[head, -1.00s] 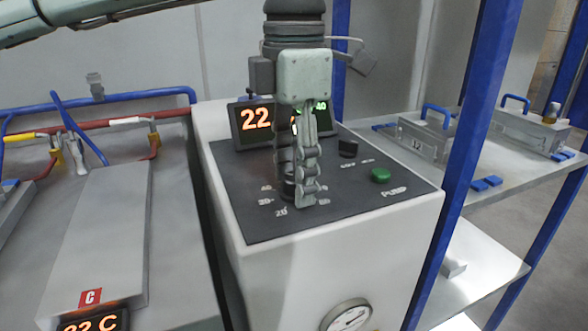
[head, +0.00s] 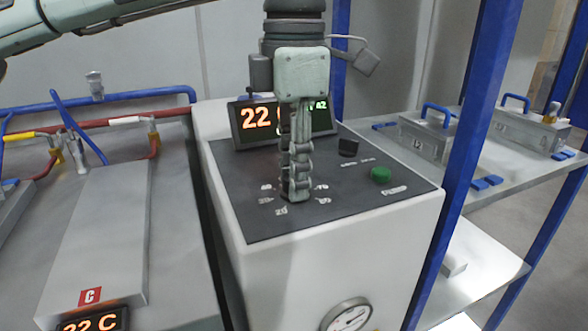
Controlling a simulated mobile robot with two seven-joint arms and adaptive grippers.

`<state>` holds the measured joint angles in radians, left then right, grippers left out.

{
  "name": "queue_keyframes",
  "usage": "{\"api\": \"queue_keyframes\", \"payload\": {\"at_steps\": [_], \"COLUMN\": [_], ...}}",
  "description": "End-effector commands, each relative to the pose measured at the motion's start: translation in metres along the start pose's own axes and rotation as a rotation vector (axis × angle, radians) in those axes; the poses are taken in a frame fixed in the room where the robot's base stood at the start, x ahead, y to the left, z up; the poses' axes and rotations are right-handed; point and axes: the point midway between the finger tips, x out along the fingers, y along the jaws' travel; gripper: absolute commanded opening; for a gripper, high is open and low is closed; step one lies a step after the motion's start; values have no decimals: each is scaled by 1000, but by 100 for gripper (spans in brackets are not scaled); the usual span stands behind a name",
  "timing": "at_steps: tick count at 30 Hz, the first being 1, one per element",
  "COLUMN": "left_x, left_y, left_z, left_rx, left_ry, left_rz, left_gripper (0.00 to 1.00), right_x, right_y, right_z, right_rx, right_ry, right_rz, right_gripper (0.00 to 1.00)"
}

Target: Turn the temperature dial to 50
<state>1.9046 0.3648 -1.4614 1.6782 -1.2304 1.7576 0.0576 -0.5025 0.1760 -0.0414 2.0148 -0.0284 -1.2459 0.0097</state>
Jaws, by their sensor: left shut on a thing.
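The temperature dial sits on the dark sloped panel (head: 270,222) of a white machine, inside a ring of small numbers; my gripper hides almost all of it. My left gripper (head: 295,192) points straight down over it, with its fingers shut on the dial. The display (head: 255,117) behind the gripper reads an orange 22 on its left. A green number at its right is partly hidden and seems to end in 42. My right gripper is not in view.
A black knob (head: 348,148) and a green pump button (head: 381,174) lie right of the gripper. A blue post (head: 466,150) and a shelf with metal boxes (head: 424,137) stand at the right. A grey block marked C (head: 100,230) is at the left.

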Motion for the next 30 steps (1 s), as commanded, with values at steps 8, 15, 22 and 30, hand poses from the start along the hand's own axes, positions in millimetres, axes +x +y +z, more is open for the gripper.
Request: {"api": "queue_keyframes", "payload": {"at_steps": [8, 15, 22, 30], "left_x": [0, 0, -1, -1], "left_y": [0, 0, 1, 1], "left_z": [0, 0, 0, 1], "left_rx": [226, 421, 559, 644], "left_ry": [-1, -2, -1, -2], "left_rz": [-1, 0, 1, 1], "left_gripper": [0, 0, 0, 0], "right_x": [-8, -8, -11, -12], "right_y": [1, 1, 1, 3], "right_z": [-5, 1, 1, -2], "right_rx": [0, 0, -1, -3], "right_ry": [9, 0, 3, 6], "right_rz": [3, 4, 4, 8], "right_gripper": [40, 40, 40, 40]}}
